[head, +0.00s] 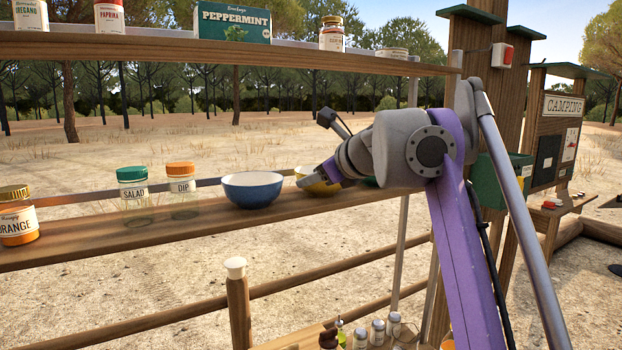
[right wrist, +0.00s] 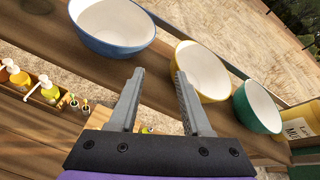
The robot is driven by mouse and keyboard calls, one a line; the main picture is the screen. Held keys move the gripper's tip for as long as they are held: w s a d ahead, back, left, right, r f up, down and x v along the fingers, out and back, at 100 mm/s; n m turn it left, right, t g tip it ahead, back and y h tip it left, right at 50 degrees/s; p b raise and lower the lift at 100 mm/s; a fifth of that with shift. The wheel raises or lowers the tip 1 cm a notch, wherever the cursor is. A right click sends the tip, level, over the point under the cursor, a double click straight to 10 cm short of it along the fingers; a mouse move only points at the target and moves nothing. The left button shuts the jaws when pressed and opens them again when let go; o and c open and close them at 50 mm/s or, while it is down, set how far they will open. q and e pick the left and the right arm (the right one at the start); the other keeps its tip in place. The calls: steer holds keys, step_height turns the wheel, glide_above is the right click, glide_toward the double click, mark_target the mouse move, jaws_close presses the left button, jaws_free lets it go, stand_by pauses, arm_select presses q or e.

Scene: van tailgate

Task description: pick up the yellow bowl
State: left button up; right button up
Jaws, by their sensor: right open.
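The yellow bowl (right wrist: 204,76) stands on the wooden shelf between a blue bowl (right wrist: 114,24) and a green bowl (right wrist: 259,106) in the right wrist view. In the head view the yellow bowl (head: 318,184) is mostly hidden behind my right gripper (head: 328,172). My right gripper (right wrist: 158,86) is open and empty in the wrist view, its fingers pointing toward the shelf. The right finger overlaps the left edge of the yellow bowl in the picture; I cannot tell whether they touch. My left gripper is not in view.
The blue bowl (head: 252,189) stands left of the yellow one on the shelf (head: 130,243). Further left are the dip jar (head: 181,190), salad jar (head: 133,189) and orange jar (head: 16,216). An upper shelf (head: 210,49) carries jars and a peppermint box (head: 232,23).

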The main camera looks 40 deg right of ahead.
mark_target(302, 176)
steer(key=shift+m, duration=0.8)
steer(key=w, duration=0.1)
steer(key=w+d, duration=0.1)
steer(key=w, duration=0.1)
steer(key=w+d, duration=0.1)
steer(key=w, duration=0.1)
steer(key=shift+d+f, duration=0.1)
steer(key=shift+f, duration=0.15)
steer(key=x, duration=0.5)
steer(key=shift+s+d, duration=0.1)
steer(key=shift+d, duration=0.3)
steer(key=shift+s, duration=0.1)
jaws_close()
